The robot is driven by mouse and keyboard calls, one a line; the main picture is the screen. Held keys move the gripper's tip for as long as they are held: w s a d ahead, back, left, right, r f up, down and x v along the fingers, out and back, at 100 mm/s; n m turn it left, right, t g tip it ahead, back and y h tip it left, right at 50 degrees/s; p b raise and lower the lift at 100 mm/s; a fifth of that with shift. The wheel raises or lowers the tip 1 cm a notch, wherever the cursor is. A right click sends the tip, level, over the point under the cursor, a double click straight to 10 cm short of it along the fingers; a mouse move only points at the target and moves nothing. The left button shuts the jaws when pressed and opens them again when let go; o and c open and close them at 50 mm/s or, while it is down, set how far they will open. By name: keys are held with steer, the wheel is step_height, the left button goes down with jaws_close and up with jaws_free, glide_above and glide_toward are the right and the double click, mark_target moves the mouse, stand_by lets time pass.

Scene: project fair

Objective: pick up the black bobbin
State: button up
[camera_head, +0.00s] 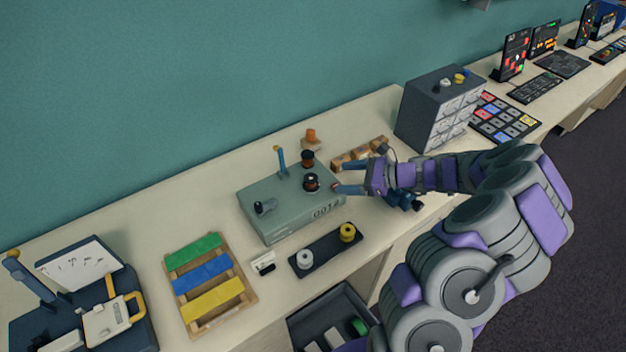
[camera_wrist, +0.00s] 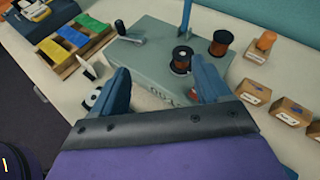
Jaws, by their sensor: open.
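A black bobbin (camera_head: 311,182) wound with copper-coloured wire sits upright on the grey-green winder box (camera_head: 270,215). The wrist view shows it (camera_wrist: 181,60) with a pale spot on top, beyond my right-hand finger, which hides a little of its lower side. My gripper (camera_head: 377,197) is open and empty at the right end of the box. In the wrist view my gripper (camera_wrist: 160,68) has its two blue fingers wide apart, with the box's numbered face between them.
A copper-coloured spool (camera_head: 307,158) and a blue post (camera_head: 281,161) stand close behind the bobbin. A crank (camera_head: 264,207) sits on the box's left. A black tray (camera_head: 325,251) holds white and yellow bobbins in front. Wooden blocks (camera_head: 360,153) and a drawer cabinet (camera_head: 435,110) stand right.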

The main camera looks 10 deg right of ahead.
steer(key=d+f+m+t, duration=0.2)
steer(key=d+f+m, duration=0.1)
steer(key=d+f, duration=0.15)
steer(key=h+b, duration=0.1)
steer(key=b, duration=0.1)
glide_toward(313, 178)
steer(key=shift+g, duration=0.3)
steer(key=x, duration=0.4)
steer(key=shift+w+a+f, duration=0.15)
steer(key=shift+w+a, duration=0.1)
steer(key=shift+w, duration=0.05)
steer(key=shift+s+b+x, duration=0.2)
steer(key=shift+b+x, duration=0.4)
steer(key=shift+x, duration=2)
steer(key=shift+a, duration=0.2)
steer(key=c, duration=1)
